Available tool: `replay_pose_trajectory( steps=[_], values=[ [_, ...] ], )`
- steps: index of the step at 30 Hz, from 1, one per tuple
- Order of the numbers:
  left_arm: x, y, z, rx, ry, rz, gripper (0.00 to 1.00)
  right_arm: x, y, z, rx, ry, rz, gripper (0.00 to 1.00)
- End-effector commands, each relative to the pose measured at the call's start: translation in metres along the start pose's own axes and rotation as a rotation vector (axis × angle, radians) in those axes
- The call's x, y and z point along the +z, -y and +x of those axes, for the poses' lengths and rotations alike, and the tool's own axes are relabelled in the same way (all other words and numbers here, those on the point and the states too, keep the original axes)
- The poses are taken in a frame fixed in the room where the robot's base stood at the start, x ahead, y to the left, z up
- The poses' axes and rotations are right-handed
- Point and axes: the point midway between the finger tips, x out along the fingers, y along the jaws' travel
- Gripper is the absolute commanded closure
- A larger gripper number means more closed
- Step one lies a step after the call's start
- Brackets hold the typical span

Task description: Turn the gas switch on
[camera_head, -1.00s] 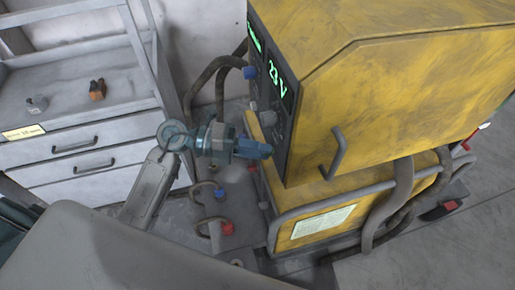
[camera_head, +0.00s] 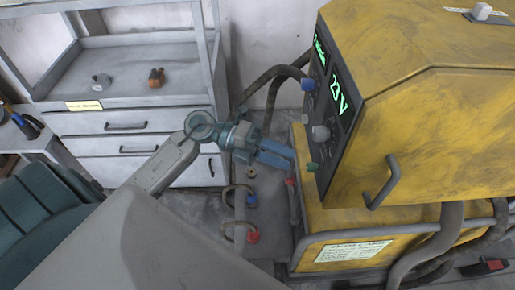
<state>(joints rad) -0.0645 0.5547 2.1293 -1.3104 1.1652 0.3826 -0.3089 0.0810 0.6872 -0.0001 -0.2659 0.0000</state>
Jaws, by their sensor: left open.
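The yellow machine (camera_head: 425,110) stands at the right, with a dark control panel on its left-facing side. The panel has lit green displays (camera_head: 338,88), a blue knob (camera_head: 307,85), a grey knob (camera_head: 320,132) and a small green knob (camera_head: 312,167). I cannot tell which control is the gas switch. My left gripper (camera_head: 290,158) is open, its blue fingers pointing right at the lower panel, just left of the green knob. It appears empty; whether it touches the panel is unclear. My right gripper is out of view.
A grey shelf with drawers (camera_head: 125,122) stands at the back left, small fittings on top. Below the gripper are hoses with a blue connector (camera_head: 252,201) and a red connector (camera_head: 253,237).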

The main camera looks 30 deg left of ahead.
Motion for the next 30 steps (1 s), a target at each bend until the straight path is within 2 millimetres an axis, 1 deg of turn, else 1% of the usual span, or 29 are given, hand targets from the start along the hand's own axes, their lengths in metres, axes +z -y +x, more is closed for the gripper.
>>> replay_pose_trajectory(
  steps=[2, 6, 15, 21, 30],
  values=[
    [-0.001, -0.003, -0.010, 0.006, -0.002, 0.000, 0.59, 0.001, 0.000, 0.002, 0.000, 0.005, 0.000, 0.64],
    [-0.001, -0.003, -0.025, 0.006, -0.002, 0.000, 0.59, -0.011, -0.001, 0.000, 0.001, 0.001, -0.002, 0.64],
    [-0.001, -0.002, -0.050, 0.003, -0.002, -0.002, 0.59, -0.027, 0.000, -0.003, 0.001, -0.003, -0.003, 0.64],
    [0.000, -0.001, -0.056, 0.001, 0.000, -0.002, 0.59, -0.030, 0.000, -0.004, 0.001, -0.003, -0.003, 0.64],
    [0.000, -0.001, -0.056, 0.001, 0.000, -0.001, 0.59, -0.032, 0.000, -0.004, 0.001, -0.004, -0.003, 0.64]
  ],
)
